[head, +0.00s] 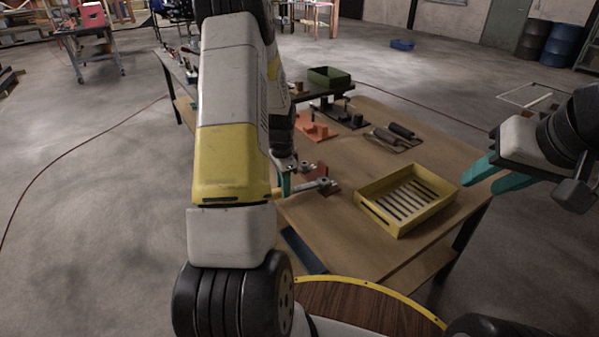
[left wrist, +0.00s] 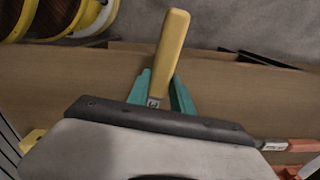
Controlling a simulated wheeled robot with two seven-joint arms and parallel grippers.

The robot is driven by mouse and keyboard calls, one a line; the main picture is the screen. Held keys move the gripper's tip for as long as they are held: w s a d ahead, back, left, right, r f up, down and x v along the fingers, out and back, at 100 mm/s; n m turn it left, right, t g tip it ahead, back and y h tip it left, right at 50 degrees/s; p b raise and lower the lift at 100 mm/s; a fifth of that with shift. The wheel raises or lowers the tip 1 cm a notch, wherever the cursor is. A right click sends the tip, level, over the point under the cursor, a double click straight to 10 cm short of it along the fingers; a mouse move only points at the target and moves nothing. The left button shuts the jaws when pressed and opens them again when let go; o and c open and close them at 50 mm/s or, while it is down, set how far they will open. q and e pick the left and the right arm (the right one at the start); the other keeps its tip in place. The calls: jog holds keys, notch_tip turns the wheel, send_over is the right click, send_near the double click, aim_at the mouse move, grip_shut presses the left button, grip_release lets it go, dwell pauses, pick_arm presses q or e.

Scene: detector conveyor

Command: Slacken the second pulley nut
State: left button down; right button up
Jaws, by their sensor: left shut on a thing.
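My left gripper (head: 285,184) is mostly hidden behind my left arm in the head view, low at the table's left edge. In the left wrist view its teal fingers (left wrist: 160,96) are closed on a tool with a pale yellow handle (left wrist: 170,48). Just right of this gripper in the head view stands a small dark red fixture (head: 319,172) with grey round metal parts (head: 323,183). I cannot make out the second pulley nut, or whether the tool touches anything. My right gripper (head: 493,175) is open and empty, above the table's right edge.
A yellow slotted tray (head: 432,219) stands on the wooden table (head: 372,160), right of the fixture. Behind are an orange fixture (head: 314,128), dark-handled tools (head: 391,136) and a green bin (head: 329,77). An orange-ended tool (left wrist: 290,145) shows in the left wrist view.

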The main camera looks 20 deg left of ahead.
pick_arm(q)
jog(key=shift+s+d+f, duration=0.1)
jog(key=shift+s+d, duration=0.1)
jog(key=shift+s+d+n, duration=0.85)
jog(key=shift+n, duration=0.05)
jog(key=shift+s+d+n, duration=0.6)
jog(key=shift+d+n, duration=0.2)
jog(key=shift+d, duration=0.15)
jog(key=shift+s+d+n, duration=0.25)
jog(key=shift+d+n, duration=0.25)
jog(key=shift+d, duration=0.05)
jog(key=shift+s+d+n, duration=0.2)
jog(key=shift+d+n, duration=0.3)
